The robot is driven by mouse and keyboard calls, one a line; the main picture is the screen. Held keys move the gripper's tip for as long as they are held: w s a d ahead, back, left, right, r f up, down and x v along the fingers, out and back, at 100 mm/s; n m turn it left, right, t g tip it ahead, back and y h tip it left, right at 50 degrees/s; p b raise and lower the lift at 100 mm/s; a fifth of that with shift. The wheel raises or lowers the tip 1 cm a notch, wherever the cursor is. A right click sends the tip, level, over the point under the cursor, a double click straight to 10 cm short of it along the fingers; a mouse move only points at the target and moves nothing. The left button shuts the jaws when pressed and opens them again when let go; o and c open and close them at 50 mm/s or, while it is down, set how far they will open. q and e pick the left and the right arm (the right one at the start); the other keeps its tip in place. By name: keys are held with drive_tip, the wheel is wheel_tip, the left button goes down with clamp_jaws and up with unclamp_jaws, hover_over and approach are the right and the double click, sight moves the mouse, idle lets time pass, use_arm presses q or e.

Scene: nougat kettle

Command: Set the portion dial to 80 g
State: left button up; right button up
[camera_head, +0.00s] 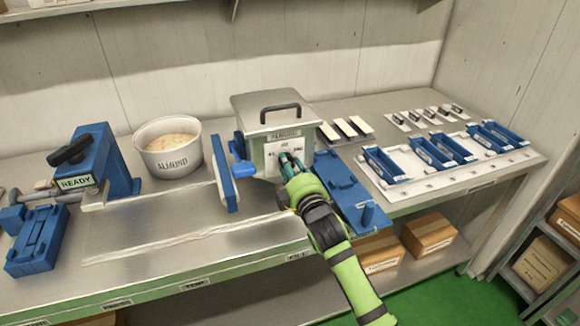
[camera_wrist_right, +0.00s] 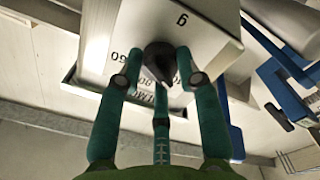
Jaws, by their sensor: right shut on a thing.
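The portion dial's black pointed knob (camera_wrist_right: 159,60) sits between the green fingers of my right gripper (camera_wrist_right: 157,72) in the right wrist view. The fingers are shut on it. A white scale plate (camera_wrist_right: 108,40) behind it shows a "60" at left and a character like 9 or g at top; other marks are partly covered. In the head view the plate (camera_head: 271,152) is on the front of a grey metal box (camera_head: 275,106) with a dark handle, and my right gripper (camera_head: 289,160) hides the knob. The knob's exact setting cannot be read. My left gripper is out of view.
A white almond tub (camera_head: 168,160) and a blue press marked READY (camera_head: 110,168) stand left of the box. A blue plate (camera_head: 352,190) lies just right of my right arm. Blue moulds sit on a white tray (camera_head: 420,185) farther right. The front-middle metal table (camera_head: 170,240) is clear.

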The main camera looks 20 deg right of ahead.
drive_tip(key=shift+m, duration=0.3)
drive_tip(key=m+p, duration=0.1)
drive_tip(key=m, duration=0.4)
drive_tip(key=m+p, duration=0.2)
drive_tip(key=m, duration=0.3)
drive_tip(key=shift+f+m, duration=0.2)
drive_tip(key=shift+m, duration=0.2)
drive_tip(key=shift+f, duration=0.1)
drive_tip(key=o, duration=0.9)
drive_tip(key=shift+o, duration=1.2)
drive_tip(key=shift+s, duration=0.15)
drive_tip(key=s, duration=1.1)
drive_tip(key=shift+s+d, duration=0.25)
drive_tip(key=shift+s, duration=0.15)
